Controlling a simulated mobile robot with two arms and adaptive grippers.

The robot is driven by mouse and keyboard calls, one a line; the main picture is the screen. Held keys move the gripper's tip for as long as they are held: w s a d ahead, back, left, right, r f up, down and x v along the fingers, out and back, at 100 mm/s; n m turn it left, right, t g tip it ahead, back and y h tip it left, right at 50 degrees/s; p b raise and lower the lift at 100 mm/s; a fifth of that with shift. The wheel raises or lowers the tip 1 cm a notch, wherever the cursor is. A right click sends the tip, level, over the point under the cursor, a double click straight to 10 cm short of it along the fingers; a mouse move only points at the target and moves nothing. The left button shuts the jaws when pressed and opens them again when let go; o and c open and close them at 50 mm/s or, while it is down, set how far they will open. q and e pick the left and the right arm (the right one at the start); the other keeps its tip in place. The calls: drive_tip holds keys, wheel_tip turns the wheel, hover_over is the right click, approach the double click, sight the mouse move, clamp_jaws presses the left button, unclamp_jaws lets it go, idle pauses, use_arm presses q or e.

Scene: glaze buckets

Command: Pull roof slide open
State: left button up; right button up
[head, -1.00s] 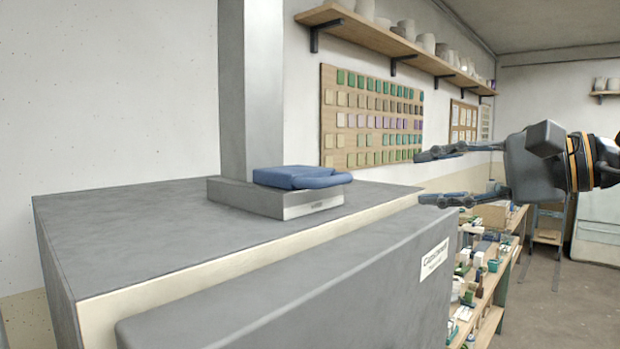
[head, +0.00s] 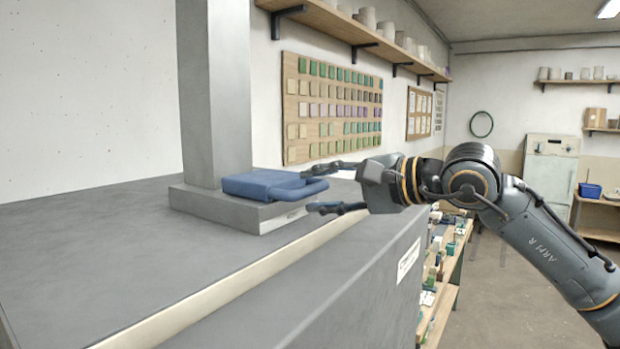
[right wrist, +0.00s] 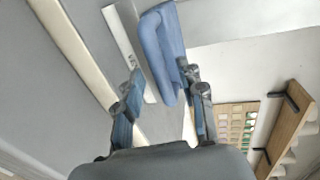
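The roof slide shows as a blue block with a looped handle (head: 270,186), set at the grey base (head: 232,209) of the square duct on top of a large grey box. It looks pushed in. My right gripper (head: 323,187) is open, its fingers either side of the handle's outer end. In the right wrist view the blue handle (right wrist: 163,45) reaches between the two fingertips (right wrist: 163,78). One finger is very close to it; I cannot tell whether they touch. My left gripper is out of view.
The grey duct (head: 213,90) rises behind the handle. The grey box top (head: 90,235) is otherwise bare. A shelf with pots (head: 360,35) and a board of colour tiles (head: 332,108) are on the wall. A cluttered bench (head: 440,265) stands beyond.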

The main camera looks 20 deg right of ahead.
drive_tip(key=shift+w+a+f, duration=0.1)
drive_tip(key=shift+w+a, duration=0.4)
drive_tip(key=shift+w, duration=0.05)
drive_tip(key=shift+w+f, duration=0.1)
drive_tip(key=shift+w, duration=0.1)
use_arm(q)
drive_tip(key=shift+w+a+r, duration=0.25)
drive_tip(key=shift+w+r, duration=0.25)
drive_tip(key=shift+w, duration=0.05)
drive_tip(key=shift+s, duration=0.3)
use_arm(e)
clamp_jaws()
